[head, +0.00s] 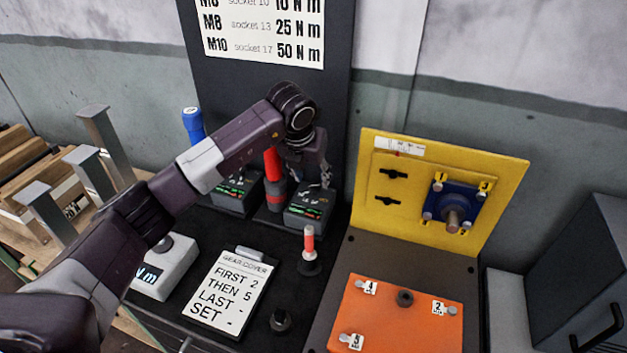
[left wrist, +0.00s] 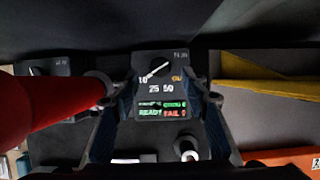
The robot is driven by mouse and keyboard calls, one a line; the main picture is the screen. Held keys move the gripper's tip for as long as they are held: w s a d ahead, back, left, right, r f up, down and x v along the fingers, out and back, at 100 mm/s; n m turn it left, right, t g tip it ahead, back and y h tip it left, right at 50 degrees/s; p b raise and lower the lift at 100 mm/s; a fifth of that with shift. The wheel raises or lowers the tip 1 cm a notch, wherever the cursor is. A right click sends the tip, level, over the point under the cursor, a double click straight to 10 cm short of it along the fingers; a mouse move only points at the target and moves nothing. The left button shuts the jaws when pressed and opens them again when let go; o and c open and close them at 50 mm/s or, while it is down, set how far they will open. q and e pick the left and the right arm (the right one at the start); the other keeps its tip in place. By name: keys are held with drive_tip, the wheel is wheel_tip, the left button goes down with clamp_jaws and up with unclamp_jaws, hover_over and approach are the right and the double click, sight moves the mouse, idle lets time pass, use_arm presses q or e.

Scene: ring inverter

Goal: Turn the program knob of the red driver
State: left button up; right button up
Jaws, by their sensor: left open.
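The red driver (head: 273,166) stands upright in a holder between two dark control boxes; its red body also fills the left of the left wrist view (left wrist: 45,103). The box to its right (head: 308,212) carries a round dark program knob (left wrist: 155,70) with a white line slanting from near the 10 mark to the upper right. Marks 25 and 50 and a green and red READY/FAIL display show below it. My left gripper (left wrist: 163,92) is open, its fingers on either side of the box face, with nothing between them in grip. My right gripper is not in view.
A second control box (head: 236,192) and a blue driver (head: 193,124) stand to the left. A yellow panel (head: 480,165) rises at the right, behind an orange plate (head: 395,315).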

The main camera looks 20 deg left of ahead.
sight(315, 186)
use_arm(q)
drive_tip(key=shift+p+x, duration=0.3)
drive_tip(key=shift+x, duration=1.65)
drive_tip(key=shift+c, duration=0.3)
clamp_jaws()
